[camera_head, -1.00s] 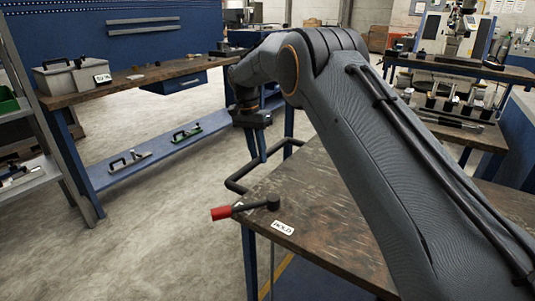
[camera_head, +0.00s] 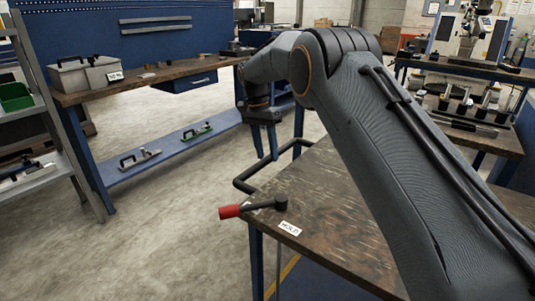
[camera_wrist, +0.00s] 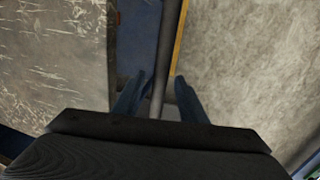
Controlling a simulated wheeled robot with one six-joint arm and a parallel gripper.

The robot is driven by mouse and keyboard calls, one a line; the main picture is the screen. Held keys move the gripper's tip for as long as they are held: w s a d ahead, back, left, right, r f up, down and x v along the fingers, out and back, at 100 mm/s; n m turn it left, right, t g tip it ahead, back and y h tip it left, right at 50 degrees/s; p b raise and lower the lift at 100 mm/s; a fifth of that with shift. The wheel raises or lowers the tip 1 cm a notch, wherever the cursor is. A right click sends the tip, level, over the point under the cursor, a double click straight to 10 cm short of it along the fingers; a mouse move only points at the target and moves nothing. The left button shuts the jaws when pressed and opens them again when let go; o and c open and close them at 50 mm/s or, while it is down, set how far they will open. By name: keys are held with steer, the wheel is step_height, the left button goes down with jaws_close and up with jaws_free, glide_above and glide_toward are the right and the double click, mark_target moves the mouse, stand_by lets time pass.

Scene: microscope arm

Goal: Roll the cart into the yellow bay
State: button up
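The cart (camera_head: 320,215) has a worn dark top and blue legs. Its black bar handle (camera_head: 243,178) sticks out at the far left end. A lever with a red grip (camera_head: 229,212) points left from the near left corner, beside a small white label. My gripper (camera_head: 265,152) points down at the handle, with its two fingers apart. In the wrist view my gripper (camera_wrist: 160,92) has the dark handle bar (camera_wrist: 168,55) running between its open fingers; I cannot tell whether they touch it. A yellow floor line (camera_head: 284,274) shows below the cart, and the rest of the bay is hidden.
A workbench (camera_head: 150,80) with a grey toolbox (camera_head: 82,74) stands along the far left. A grey shelf rack (camera_head: 35,150) is at the left edge. Another bench (camera_head: 470,70) with machinery is at the back right. Bare concrete floor (camera_head: 165,230) lies left of the cart.

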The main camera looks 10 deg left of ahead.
step_height(320, 180, up, 7)
steer(key=a, duration=0.1)
steer(key=shift+w, duration=0.35)
